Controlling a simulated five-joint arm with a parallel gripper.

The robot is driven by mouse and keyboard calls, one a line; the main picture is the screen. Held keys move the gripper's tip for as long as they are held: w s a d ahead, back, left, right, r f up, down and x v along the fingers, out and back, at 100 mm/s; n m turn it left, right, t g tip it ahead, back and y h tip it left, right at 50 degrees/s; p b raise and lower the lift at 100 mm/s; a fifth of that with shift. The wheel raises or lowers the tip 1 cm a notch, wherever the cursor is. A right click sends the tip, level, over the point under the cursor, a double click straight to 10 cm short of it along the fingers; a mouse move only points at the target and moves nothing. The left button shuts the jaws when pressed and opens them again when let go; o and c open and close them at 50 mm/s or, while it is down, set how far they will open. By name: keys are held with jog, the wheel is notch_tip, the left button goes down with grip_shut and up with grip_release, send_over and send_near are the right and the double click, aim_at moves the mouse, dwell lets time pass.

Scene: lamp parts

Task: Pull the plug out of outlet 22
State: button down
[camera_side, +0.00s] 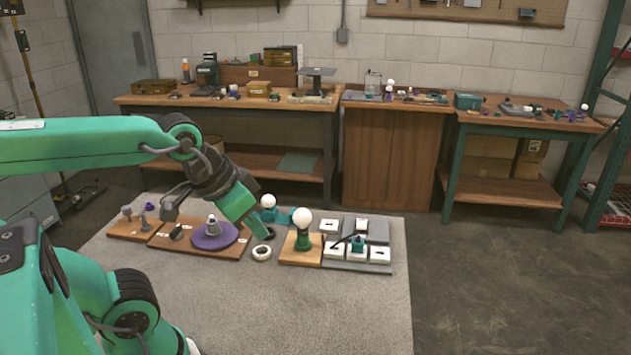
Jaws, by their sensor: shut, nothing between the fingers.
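A group of white outlet blocks (334,252) sits on grey plates at the right of the mat. Their numbers are too small to read, so I cannot tell which is outlet 22. A teal plug (358,243) with a dark lead stands at the middle block of the front row. It looks seated there, but the contact is too small to be sure. My gripper (266,234) is shut and empty, pointing down, well left of the plug and apart from it. Its tip is near the white ring, left of the bulb stand.
A white bulb on a green base stands on a wooden board (287,258) between my gripper and the outlets. A white ring (261,252) lies below the gripper tip. The mat's front (300,310) is clear.

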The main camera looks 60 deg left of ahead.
jog(key=c, duration=1.6)
grip_release()
jog(key=o, duration=0.6)
jog(key=shift+w+r+m, duration=0.2)
jog(key=shift+w+m, duration=0.2)
jog(key=shift+w, duration=0.05)
jog(key=w+a+m+g, duration=0.3)
jog(key=w+m, duration=1)
jog(key=w, duration=0.4)
jog(key=w+a+f+m, duration=0.1)
jog(key=w+f+m, duration=0.3)
jog(key=w+a+f+m+g, duration=0.1)
jog(key=w+a+f+m, duration=0.1)
jog(key=w+f+m, duration=0.2)
jog(key=w+a+f+m+g, duration=0.1)
jog(key=w+f+m, duration=0.3)
jog(key=w+f, duration=0.1)
jog(key=shift+a+f, duration=0.3)
jog(key=shift+a, duration=0.05)
jog(key=shift+w+a+f+m+g, duration=0.15)
jog(key=shift+w+f+m+g, duration=0.15)
jog(key=shift+f+m, duration=0.3)
